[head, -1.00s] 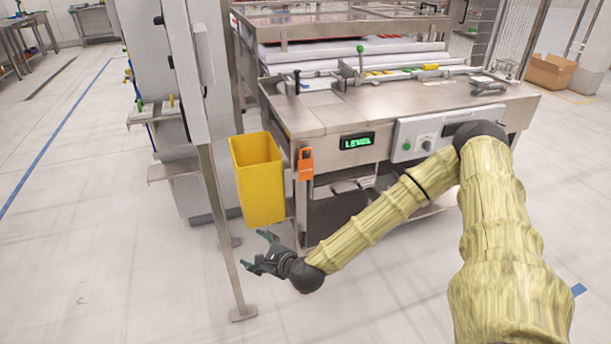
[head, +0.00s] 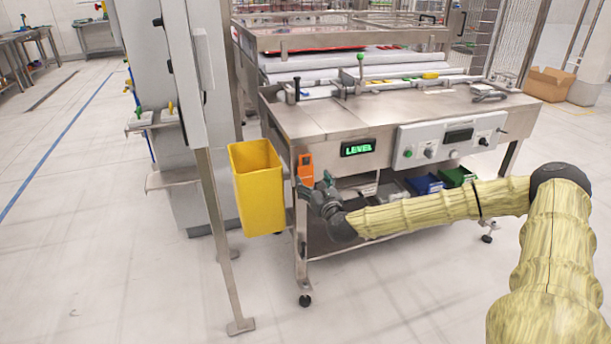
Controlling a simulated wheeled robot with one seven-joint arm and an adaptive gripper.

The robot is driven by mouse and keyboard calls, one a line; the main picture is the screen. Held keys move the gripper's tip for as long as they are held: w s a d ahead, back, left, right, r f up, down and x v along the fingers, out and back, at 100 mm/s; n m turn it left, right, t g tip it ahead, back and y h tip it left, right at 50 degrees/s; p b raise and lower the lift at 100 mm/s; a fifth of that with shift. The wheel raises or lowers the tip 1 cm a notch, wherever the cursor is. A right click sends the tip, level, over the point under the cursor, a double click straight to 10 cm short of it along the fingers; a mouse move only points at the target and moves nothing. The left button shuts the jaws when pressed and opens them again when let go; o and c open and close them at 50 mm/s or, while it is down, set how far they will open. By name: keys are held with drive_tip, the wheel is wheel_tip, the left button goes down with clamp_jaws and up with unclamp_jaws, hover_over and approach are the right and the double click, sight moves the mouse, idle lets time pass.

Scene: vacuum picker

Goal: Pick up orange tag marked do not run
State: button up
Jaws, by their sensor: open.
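The orange tag (head: 305,168) hangs at the front left corner of the steel machine table, just right of the yellow bin. No writing can be read on it at this size. My gripper (head: 313,183) is just below and slightly right of the tag, with its fingers up close to the tag's lower end. The fingers overlap the lower part of the tag in the picture; I cannot tell whether they touch it. The gripper is open, and nothing shows between its fingers.
The yellow bin (head: 257,190) hangs close to the left of my gripper. A steel post (head: 222,235) stands left of the bin. The table front carries a green LEVEL display (head: 358,148) and a control panel (head: 450,140). Blue and green bins (head: 425,184) sit on the shelf below.

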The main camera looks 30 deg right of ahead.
sight(307, 169)
drive_tip(key=shift+r+x, duration=0.15)
drive_tip(key=shift+x, duration=1.65)
drive_tip(key=shift+r+x, duration=0.1)
drive_tip(key=shift+x, duration=1.7)
drive_tip(key=c, duration=1)
